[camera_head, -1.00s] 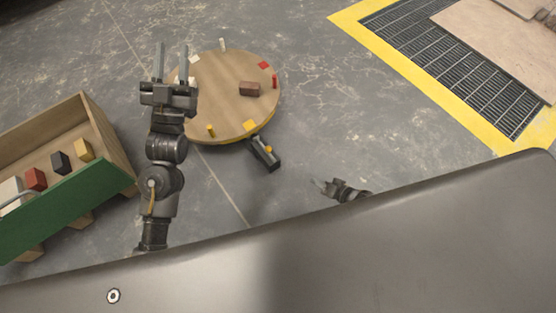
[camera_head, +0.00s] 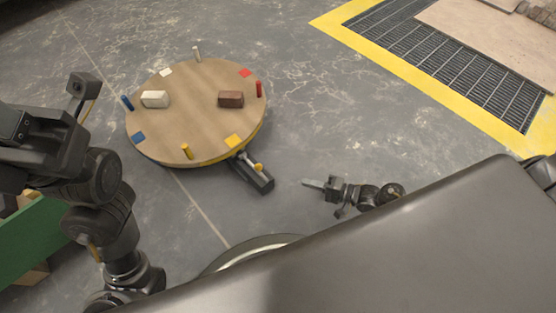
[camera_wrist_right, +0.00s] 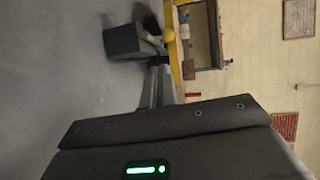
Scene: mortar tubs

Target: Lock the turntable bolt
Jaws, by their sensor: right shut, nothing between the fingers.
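The round wooden turntable (camera_head: 190,120) stands on the floor with a white block (camera_head: 155,99) and a brown block (camera_head: 230,99) on top. The bolt (camera_head: 255,178) is a dark housing at its near right edge with a yellow knob (camera_head: 258,167).
Colored pegs and patches ring the turntable, including a yellow peg (camera_head: 187,151) and red peg (camera_head: 259,89). A green-sided crate (camera_head: 35,240) is partly hidden at lower left. A yellow-edged floor grate (camera_head: 430,70) is at upper right. The floor between is clear.

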